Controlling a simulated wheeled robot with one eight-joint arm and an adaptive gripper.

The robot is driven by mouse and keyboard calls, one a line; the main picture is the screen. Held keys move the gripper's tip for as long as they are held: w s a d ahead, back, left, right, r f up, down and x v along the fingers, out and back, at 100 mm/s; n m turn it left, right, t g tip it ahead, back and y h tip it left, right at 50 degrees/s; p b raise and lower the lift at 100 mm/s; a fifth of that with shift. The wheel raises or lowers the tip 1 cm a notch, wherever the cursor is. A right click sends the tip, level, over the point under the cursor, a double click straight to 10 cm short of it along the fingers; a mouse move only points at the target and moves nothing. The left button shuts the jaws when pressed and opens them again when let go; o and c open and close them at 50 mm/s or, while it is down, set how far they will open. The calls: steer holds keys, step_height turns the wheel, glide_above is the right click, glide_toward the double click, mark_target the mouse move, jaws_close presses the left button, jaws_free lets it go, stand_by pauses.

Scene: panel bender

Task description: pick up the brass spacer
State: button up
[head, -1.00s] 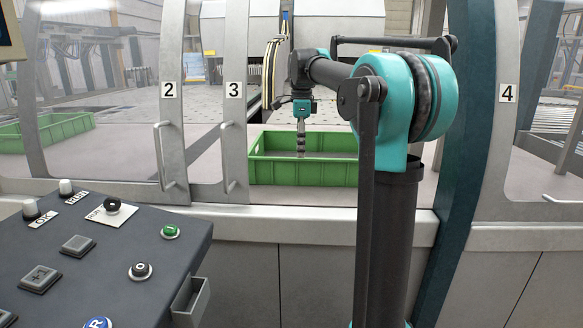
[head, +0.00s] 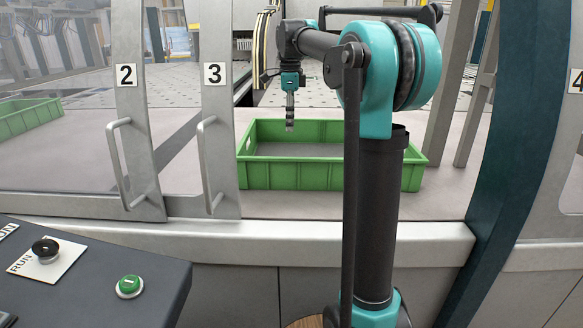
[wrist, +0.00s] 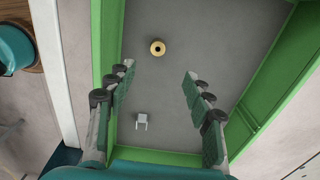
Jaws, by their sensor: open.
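The brass spacer (wrist: 157,47) is a small gold ring with a dark hole. It lies on the grey floor of the green crate (wrist: 272,88) in the wrist view. The crate also shows in the head view (head: 290,177), where its front wall hides the spacer. My gripper (wrist: 158,72) is open and empty, its two fingers spread above the crate floor. The spacer shows between and just beyond the fingertips, apart from them. In the head view my gripper (head: 289,126) points down over the crate, its tips at about the height of the back rim.
A small grey bracket (wrist: 142,121) lies in the crate, nearer the gripper's base in the wrist view. A second green crate (head: 28,117) stands behind the panel at left. Door frames with handles (head: 205,165) and a control desk (head: 90,275) are in front.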

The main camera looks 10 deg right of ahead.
step_height(320, 180, down, 10)
steer(key=shift+f, duration=0.15)
steer(key=shift+s+d+f, duration=0.15)
steer(key=shift+d+f, duration=0.05)
steer(key=shift+f, duration=1.25)
steer(key=shift+s+d+f, duration=0.1)
steer(key=shift+d+f, duration=0.05)
steer(key=shift+f, duration=1.25)
steer(key=shift+c, duration=0.2)
jaws_close()
